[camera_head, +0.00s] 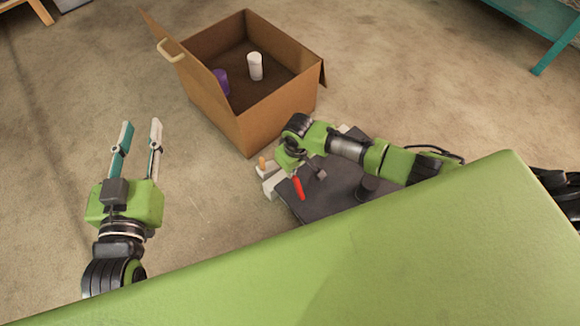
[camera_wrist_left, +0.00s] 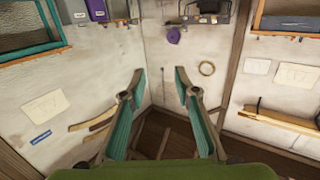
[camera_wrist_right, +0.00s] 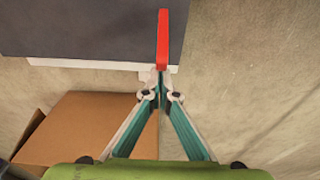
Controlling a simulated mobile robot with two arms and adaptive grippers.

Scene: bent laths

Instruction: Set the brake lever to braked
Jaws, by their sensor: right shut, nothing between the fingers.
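A red lever (camera_head: 298,188), which looks like the brake lever, stands at the near left end of a dark flat platform (camera_head: 325,200). In the right wrist view the red lever (camera_wrist_right: 163,38) reaches over the dark surface, straight ahead of my right gripper (camera_wrist_right: 161,82). The right fingers are together and empty, with their tips close to the lever's lower end; I cannot tell whether they touch it. In the head view the right fingertips are hard to make out. My left gripper (camera_head: 141,123) is open and empty, away to the left above the floor; its parted fingers also show in the left wrist view (camera_wrist_left: 158,78).
An open cardboard box (camera_head: 270,115) with a white cylinder (camera_head: 255,66) and a purple one (camera_head: 222,82) stands behind the platform. A teal table (camera_head: 540,18) is at the far right. Floor around my left gripper is clear.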

